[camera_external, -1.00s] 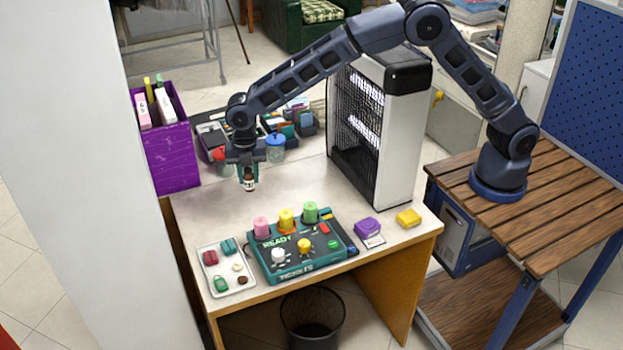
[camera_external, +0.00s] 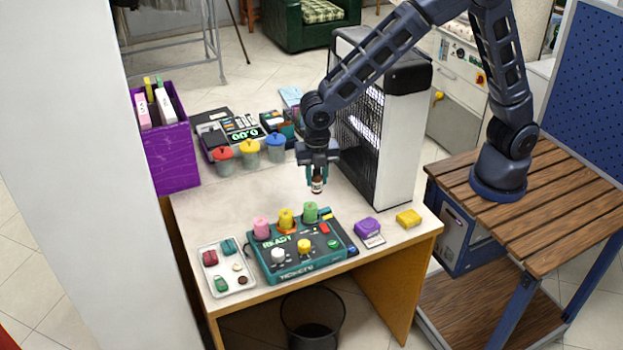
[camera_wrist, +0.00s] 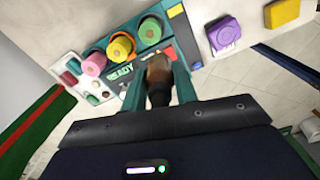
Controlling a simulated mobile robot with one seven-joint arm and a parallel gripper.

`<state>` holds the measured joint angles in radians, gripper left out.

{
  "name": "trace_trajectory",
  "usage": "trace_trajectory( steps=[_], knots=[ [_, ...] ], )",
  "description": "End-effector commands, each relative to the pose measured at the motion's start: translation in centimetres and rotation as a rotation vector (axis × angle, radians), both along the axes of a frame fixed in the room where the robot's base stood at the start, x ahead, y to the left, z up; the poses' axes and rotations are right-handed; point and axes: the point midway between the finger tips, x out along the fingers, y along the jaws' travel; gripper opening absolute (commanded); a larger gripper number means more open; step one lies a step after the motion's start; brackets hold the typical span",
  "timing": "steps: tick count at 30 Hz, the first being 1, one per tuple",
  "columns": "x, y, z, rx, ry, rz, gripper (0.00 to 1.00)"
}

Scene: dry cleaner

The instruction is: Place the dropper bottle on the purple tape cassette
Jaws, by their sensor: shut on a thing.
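My gripper (camera_external: 317,179) is shut on the dropper bottle (camera_external: 317,184), a small brown bottle with a pale label. It holds the bottle upright above the table, behind the green spool. In the wrist view the bottle (camera_wrist: 158,82) sits between the fingers, its dark top towards the camera. The purple tape cassette (camera_external: 367,228) lies on the table's right part, in front and to the right of the bottle, with a small white card at its front edge. In the wrist view the purple cassette (camera_wrist: 224,33) is at upper right, clear of the gripper.
A teal machine (camera_external: 300,259) with coloured spools stands left of the cassette. A yellow block (camera_external: 408,218) lies to its right. A tall black-and-white heater-like unit (camera_external: 397,150) stands behind. A white tray (camera_external: 241,288) of small items and a purple box (camera_external: 172,155) are at left.

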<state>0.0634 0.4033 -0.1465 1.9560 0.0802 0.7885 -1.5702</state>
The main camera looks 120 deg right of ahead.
Motion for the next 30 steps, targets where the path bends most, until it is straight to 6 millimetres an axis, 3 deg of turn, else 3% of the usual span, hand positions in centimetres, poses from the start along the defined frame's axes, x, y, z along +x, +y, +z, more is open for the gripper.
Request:
trace_trajectory(
  steps=[1,6,12,18,24,30],
  knots=[
    [-2.0,1.2,-0.2,0.001,0.001,0.009,0.06],
    [-8.0,4.1,-1.4,0.000,0.001,0.035,0.06],
    [-12.6,6.0,-2.4,0.000,0.000,0.052,0.06],
    [-14.1,6.6,-3.5,0.000,0.001,0.059,0.06],
    [-14.1,6.6,-6.6,0.001,0.002,0.058,0.06],
    [-14.1,6.5,-8.4,0.000,0.000,0.058,0.06]
  ],
)
